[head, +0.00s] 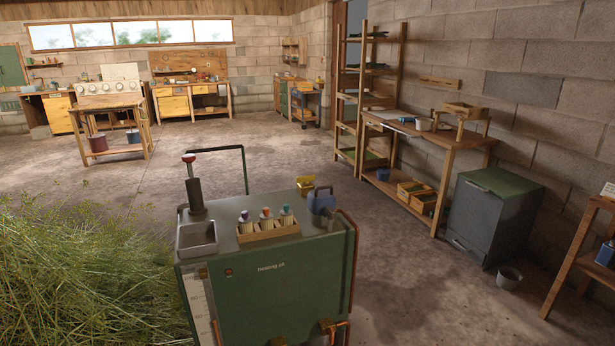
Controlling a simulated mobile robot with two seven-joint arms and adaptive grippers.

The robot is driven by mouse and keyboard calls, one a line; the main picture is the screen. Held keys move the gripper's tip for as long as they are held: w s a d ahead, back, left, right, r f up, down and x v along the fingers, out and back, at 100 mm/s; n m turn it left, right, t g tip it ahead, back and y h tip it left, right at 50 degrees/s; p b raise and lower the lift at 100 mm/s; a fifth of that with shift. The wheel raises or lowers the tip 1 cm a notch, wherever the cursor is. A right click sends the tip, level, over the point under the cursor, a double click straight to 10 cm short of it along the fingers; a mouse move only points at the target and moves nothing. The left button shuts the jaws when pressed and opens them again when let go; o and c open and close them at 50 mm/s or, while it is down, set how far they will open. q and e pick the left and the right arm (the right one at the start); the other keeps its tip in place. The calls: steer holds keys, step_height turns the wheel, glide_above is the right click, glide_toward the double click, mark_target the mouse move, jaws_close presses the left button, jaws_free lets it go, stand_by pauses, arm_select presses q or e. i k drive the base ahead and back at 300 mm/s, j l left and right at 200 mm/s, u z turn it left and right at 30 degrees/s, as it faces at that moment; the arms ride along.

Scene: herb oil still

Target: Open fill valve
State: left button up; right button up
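A green metal cabinet (290,290) stands close in front of me, with small lettering on its front that I cannot read surely. A dark upright cylinder with a red knob (189,158) rises from its top at the left. Brass-coloured fittings and copper pipe (326,326) show low on its front, cut off by the bottom edge. I cannot tell which part is the fill valve. Neither of my grippers is in view.
On the cabinet top are a metal basin (197,237), a wooden rack (268,231) of capped bottles and a blue handled container (321,202). Cut herbs (80,275) heap at the left. A workbench (430,138) and grey-green cabinet (492,214) line the right wall.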

mark_target(305, 179)
steer(key=i+l+z, duration=0.5)
steer(key=i+z, duration=0.2)
steer(key=i, duration=0.2)
steer(key=i+z, duration=0.3)
steer(key=i, duration=0.2)
steer(key=i+l, duration=0.1)
steer(key=i, duration=0.65)
steer(key=i+l+u, duration=0.15)
steer(key=i, duration=0.55)
steer(key=i+u, duration=0.35)
steer(key=i+l+u, duration=0.2)
steer(key=u, duration=0.15)
steer(key=i+l+u, duration=0.2)
steer(key=u, duration=0.2)
steer(key=i+l+u, duration=0.2)
steer(key=u, duration=0.3)
steer(key=i+l+u, duration=0.15)
steer(key=l+u, duration=0.35)
steer(key=i+l+u, duration=0.1)
steer(key=l+u, duration=0.75)
steer(key=u, duration=0.15)
